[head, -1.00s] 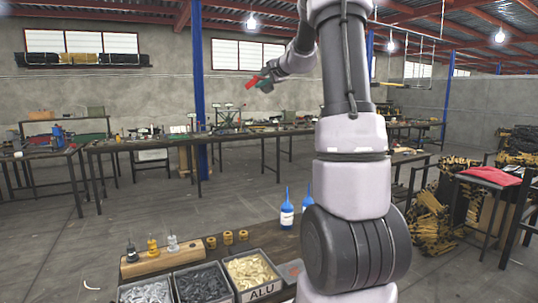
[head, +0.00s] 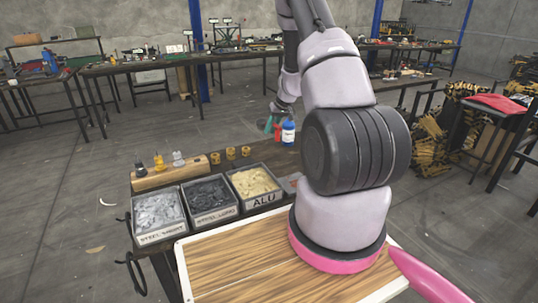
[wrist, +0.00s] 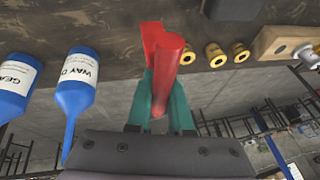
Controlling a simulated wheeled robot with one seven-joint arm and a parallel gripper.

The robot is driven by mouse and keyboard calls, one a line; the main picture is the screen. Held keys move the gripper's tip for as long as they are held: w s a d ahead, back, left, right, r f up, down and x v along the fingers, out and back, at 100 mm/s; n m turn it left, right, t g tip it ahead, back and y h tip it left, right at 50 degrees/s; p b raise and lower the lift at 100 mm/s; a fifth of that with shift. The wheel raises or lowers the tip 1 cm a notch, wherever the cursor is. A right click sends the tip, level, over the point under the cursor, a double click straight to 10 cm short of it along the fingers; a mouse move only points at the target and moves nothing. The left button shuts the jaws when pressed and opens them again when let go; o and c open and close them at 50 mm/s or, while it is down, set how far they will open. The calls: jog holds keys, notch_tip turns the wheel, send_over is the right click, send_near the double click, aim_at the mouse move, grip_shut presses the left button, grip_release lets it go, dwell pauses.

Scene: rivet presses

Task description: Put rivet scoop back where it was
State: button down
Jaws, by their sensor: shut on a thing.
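My gripper (head: 273,124), with green fingers, is shut on the red rivet scoop (head: 278,134). It holds the scoop above the far part of the dark bench, just left of a blue bottle (head: 288,133). In the wrist view, the scoop's red handle (wrist: 167,70) stands between the green fingers (wrist: 160,107), with a flatter red part beside it. Three rivet bins stand on the near side of the bench: steel short (head: 157,214), steel long (head: 211,200) and ALU (head: 255,185). A small greyish-red patch (head: 290,184) lies right of the ALU bin, partly hidden by my arm.
A wooden block (head: 168,175) with several small tools stands behind the bins. Yellow rings (head: 231,153) stand to its right. Two blue bottles, including the one labelled WAY (wrist: 80,85), show left of the scoop in the wrist view. A white-edged wooden board (head: 240,262) lies in front.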

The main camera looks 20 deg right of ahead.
notch_tip(320, 180, down, 10)
jog(key=shift+f, duration=0.1)
jog(key=c, duration=0.8)
grip_release()
